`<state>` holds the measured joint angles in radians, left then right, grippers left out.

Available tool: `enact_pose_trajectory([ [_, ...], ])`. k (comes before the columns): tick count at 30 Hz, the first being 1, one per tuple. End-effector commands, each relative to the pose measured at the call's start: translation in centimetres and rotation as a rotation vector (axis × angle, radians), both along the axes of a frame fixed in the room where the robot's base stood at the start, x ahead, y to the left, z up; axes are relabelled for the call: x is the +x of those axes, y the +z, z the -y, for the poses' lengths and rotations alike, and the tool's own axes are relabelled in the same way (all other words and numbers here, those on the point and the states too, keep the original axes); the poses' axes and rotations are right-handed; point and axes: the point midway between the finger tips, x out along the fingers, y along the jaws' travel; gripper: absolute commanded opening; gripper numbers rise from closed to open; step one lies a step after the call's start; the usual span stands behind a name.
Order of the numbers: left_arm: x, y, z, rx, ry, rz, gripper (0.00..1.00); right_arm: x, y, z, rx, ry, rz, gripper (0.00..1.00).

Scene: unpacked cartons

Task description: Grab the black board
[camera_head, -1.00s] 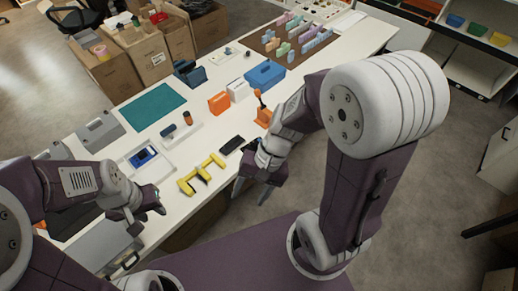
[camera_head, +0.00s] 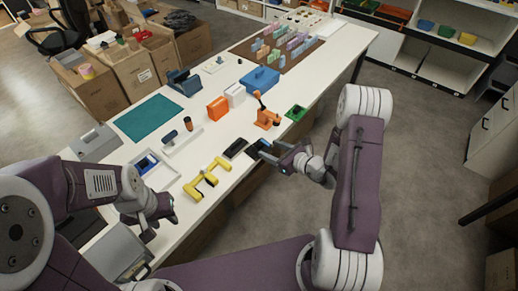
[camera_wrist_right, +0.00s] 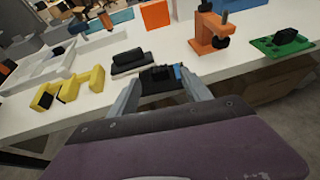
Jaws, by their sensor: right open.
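A small black board (camera_head: 255,147) with raised dark parts lies at the near edge of the white table. In the right wrist view the black board (camera_wrist_right: 160,80) shows between the two grey fingers of my right gripper (camera_wrist_right: 159,77). My right gripper (camera_head: 267,155) is open, its fingertips at the board; I cannot tell whether they touch it. My left gripper (camera_head: 160,214) hangs over the near left part of the table, away from the board; its opening is unclear.
A black device (camera_head: 235,148) lies just left of the board, with yellow brackets (camera_head: 207,179) further left. An orange stand (camera_head: 266,114) and a green board (camera_head: 296,113) are to the right. The floor beyond the near edge is clear.

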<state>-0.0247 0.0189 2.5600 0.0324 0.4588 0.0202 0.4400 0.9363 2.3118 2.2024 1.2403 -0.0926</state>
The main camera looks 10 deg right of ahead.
Motion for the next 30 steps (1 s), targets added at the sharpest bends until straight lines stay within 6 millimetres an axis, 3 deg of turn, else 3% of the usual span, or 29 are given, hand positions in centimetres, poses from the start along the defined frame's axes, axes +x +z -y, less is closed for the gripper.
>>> enact_pose_trajectory([
  [5,0.0,0.1,0.0,0.000,0.000,0.000,0.36,0.6,-0.3,-0.4,0.000,0.001,0.000,0.56],
  [13,0.0,0.3,0.0,0.000,0.000,0.000,0.36,4.0,-2.0,-2.7,-0.002,0.004,0.000,0.56],
  [20,0.0,0.3,0.0,0.000,0.000,0.000,0.36,4.3,-2.2,-2.8,-0.001,0.000,-0.001,0.56],
  [21,0.0,0.3,0.0,0.000,0.000,0.000,0.36,4.3,-2.2,-2.8,-0.001,0.000,-0.001,0.54],
  [27,0.0,0.3,0.0,0.000,0.000,0.000,0.36,4.3,-2.2,-2.8,-0.001,0.000,0.000,0.00],
  [30,0.0,0.3,0.0,0.000,0.000,0.000,0.36,4.3,-2.1,-2.8,-0.001,0.000,0.000,0.00],
])
